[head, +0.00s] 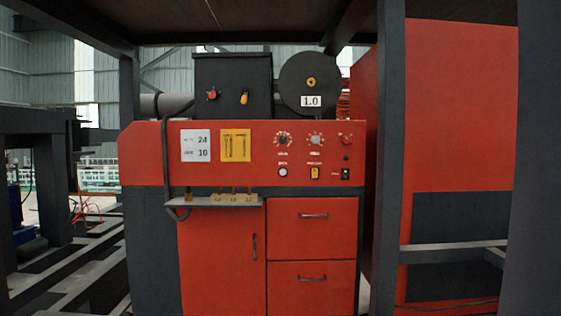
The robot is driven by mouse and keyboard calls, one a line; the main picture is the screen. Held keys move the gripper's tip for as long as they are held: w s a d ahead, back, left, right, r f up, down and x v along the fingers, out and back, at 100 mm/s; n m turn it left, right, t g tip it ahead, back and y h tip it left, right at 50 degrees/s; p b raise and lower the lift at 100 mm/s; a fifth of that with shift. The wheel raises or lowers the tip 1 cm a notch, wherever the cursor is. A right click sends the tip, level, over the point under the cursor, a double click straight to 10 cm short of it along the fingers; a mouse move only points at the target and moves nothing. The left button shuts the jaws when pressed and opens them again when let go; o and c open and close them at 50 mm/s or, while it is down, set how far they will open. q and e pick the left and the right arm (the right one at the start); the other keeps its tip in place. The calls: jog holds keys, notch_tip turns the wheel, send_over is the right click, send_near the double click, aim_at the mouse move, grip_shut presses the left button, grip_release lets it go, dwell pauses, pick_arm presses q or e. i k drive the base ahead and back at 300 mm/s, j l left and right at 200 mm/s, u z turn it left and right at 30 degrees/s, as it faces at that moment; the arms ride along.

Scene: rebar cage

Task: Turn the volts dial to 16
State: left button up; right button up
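A red machine panel (230,170) faces me in the head view. Two round dials with marks around them sit on its upper right part: a dark-knobbed dial (283,139) on the left and a lighter-knobbed dial (315,139) beside it. The small white labels under them are too blurred to read surely, so I cannot tell which is the volts dial or where its pointer stands. A white card (196,146) to the left shows the numbers 24 and 10. Neither of my grippers is in view.
A red knob (346,139), a white button (283,172), a yellow switch (314,173) and a black switch (345,174) surround the dials. A narrow shelf (228,202) juts out below left. A dark post (391,160) stands to the right.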

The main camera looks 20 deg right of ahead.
aim_at(282, 139)
jog(key=i+j+z, duration=0.15)
jog(key=i+z, duration=0.3)
jog(key=i+j+z, duration=0.35)
jog(key=i+z, duration=0.15)
jog(key=i+j+z, duration=0.45)
jog(key=k, duration=0.1)
